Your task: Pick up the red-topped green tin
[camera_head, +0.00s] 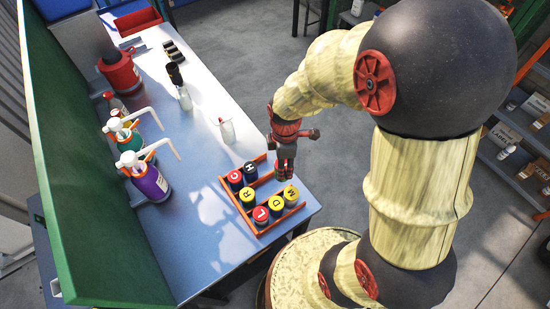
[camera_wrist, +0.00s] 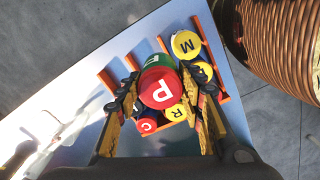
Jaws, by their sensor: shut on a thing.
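The red-topped green tin (camera_wrist: 160,88) is between the fingers of my gripper (camera_wrist: 163,96) in the wrist view. Its red lid bears a white P, and its green side shows above the lid in the picture. My gripper is shut on it, one finger on each side. In the head view my gripper (camera_head: 285,155) is over the far right end of the orange rack (camera_head: 229,205), with the tin (camera_head: 283,172) partly hidden under it. The tin looks larger than its neighbours in the wrist view; I cannot tell whether its base is clear of the rack.
The rack holds several other tins: yellow-lidded ones such as M (camera_head: 291,194) and R (camera_head: 247,196), red-lidded L (camera_head: 261,214), and a black-lidded H (camera_head: 250,170).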

